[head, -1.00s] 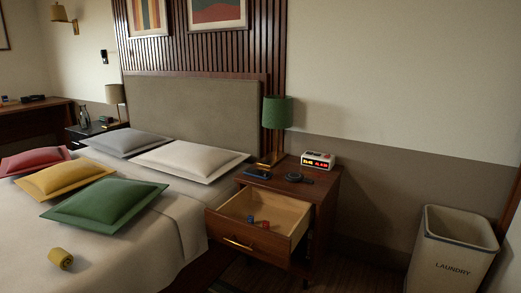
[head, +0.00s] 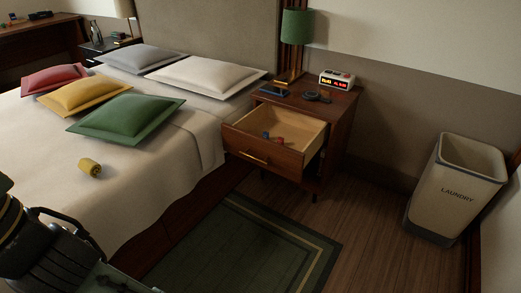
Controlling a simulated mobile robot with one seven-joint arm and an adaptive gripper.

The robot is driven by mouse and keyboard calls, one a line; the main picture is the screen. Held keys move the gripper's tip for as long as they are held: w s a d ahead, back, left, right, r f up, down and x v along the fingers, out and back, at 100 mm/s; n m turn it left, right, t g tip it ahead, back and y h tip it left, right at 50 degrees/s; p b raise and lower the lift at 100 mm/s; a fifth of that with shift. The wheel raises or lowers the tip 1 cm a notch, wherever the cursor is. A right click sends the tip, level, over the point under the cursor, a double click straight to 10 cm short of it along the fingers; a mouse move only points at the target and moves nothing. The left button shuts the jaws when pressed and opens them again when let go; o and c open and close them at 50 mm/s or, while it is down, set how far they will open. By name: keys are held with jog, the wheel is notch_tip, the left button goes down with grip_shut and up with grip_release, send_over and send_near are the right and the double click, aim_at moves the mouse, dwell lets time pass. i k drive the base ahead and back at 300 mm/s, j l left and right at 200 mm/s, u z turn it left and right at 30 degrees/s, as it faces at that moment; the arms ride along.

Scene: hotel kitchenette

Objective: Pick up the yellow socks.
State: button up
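The yellow socks (head: 89,168) are a small rolled bundle lying on the cream bed cover (head: 150,190), in front of the green pillow. Nothing touches them apart from the bed. Dark parts of my own arm show at the lower left of the head view, nearer to the camera than the bed and apart from the socks. I cannot make out my gripper's fingertips in this view.
Red, yellow, green (head: 125,118), grey and white pillows lie farther back. A nightstand (head: 338,122) has its drawer (head: 262,153) pulled open, with small red and blue items inside. A laundry bin (head: 455,190) stands right. A green rug (head: 235,245) covers the floor.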

aim_at(91, 168)
jog(key=u, duration=1.25)
